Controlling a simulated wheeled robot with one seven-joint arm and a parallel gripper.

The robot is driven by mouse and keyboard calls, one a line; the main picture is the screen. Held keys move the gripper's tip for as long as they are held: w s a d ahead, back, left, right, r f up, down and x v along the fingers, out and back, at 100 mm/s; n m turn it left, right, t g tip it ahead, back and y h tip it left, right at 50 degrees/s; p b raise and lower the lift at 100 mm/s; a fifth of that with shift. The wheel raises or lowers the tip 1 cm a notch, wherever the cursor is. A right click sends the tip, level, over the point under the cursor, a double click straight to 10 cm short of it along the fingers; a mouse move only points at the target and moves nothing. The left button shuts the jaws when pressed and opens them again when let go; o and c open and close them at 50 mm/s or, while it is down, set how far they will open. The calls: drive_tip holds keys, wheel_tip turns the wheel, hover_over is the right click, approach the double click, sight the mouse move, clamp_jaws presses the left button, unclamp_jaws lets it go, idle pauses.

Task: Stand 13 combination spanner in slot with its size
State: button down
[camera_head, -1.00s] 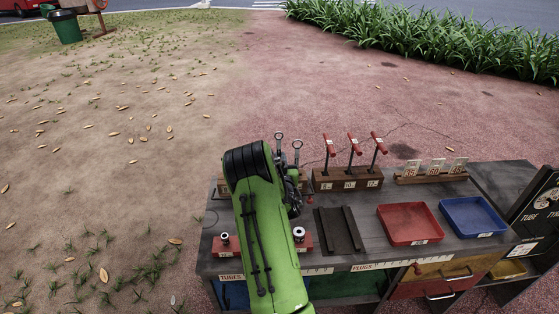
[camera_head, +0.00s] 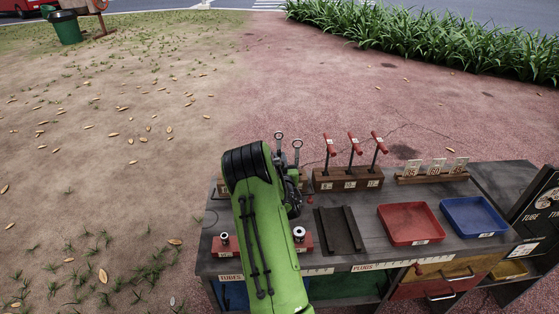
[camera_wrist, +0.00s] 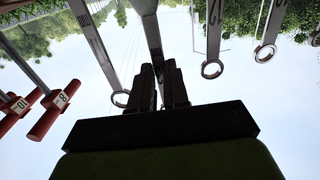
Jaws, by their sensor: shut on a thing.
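My gripper (camera_wrist: 159,75) is shut on a grey spanner (camera_wrist: 151,36) in the wrist view. The shaft of this spanner runs up from between the dark fingers; its size cannot be read. Other ring-ended spanners stand close by: one to the left (camera_wrist: 92,40) and two to the right (camera_wrist: 213,38) (camera_wrist: 270,35). In the head view my green arm hides the gripper's fingertips, the held spanner and most of the spanner rack (camera_head: 304,185). Two spanner ring ends (camera_head: 279,136) (camera_head: 296,145) show above the rack. Whether the held spanner sits in a slot cannot be told.
A wooden block (camera_head: 347,181) with red T-handled tools stands right of the spanners; their handles (camera_wrist: 53,108) are near my gripper's left. The bench also holds a dark ribbed tray (camera_head: 340,231), a red tray (camera_head: 409,224), a blue tray (camera_head: 474,216) and a card holder (camera_head: 431,178).

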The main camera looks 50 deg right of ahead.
sight(279, 142)
drive_tip(key=shift+f+b, duration=1.4)
drive_tip(key=shift+f, duration=1.05)
drive_tip(key=c, duration=1)
unclamp_jaws()
drive_tip(key=shift+c, duration=0.2)
wheel_tip(279, 142, up, 10)
drive_tip(key=p, duration=0.5)
